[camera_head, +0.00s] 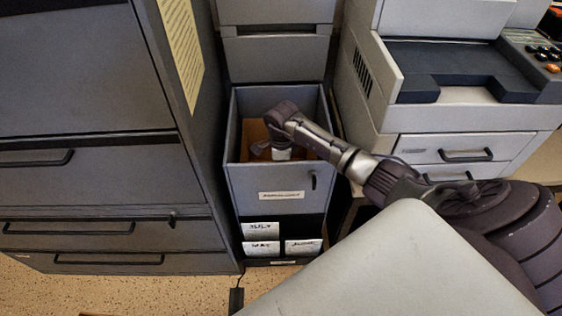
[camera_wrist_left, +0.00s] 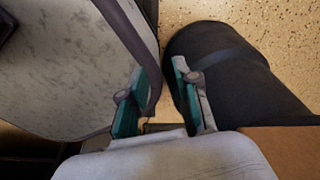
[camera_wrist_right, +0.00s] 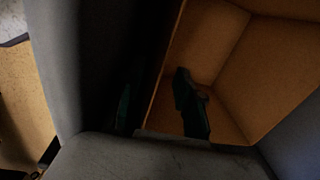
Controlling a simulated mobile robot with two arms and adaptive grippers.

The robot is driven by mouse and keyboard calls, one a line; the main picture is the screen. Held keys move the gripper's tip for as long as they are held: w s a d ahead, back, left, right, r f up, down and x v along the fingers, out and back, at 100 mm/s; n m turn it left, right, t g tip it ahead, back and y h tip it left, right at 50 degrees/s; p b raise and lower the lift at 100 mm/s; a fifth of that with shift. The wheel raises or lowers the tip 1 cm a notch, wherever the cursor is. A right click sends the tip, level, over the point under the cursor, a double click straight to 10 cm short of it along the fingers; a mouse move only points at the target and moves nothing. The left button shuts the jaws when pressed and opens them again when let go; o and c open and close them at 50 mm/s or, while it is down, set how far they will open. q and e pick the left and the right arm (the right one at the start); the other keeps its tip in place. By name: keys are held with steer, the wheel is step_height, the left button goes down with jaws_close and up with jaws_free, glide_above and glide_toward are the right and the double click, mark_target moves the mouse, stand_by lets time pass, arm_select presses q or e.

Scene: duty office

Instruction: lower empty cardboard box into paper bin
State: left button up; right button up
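The cardboard box (camera_head: 254,132) sits down inside the grey paper bin (camera_head: 265,178), partly hidden by my right arm. In the right wrist view the box (camera_wrist_right: 275,65) is open and its visible inside is empty. My right gripper (camera_wrist_right: 157,108) straddles one box wall: one dark green finger is inside the box, the other is in the shadowed gap outside it. The fingers look spread, with space beside the wall. My left gripper (camera_wrist_left: 160,98) is open and empty, pointing at the floor; it is outside the head view.
A dark cabinet (camera_head: 90,190) stands close on the left of the bin. A printer-like machine (camera_head: 455,120) with drawers stands on the right. Labelled paper slots (camera_head: 262,248) are below the bin's front. Speckled floor (camera_head: 110,287) shows at the lower left.

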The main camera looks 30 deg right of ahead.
arm_select(q)
steer(key=shift+w+d, duration=0.15)
steer(key=shift+w, duration=0.1)
arm_select(e)
step_height(320, 180, up, 7)
steer(key=shift+s+r, duration=0.2)
steer(key=shift+s, duration=0.1)
stand_by(0.4)
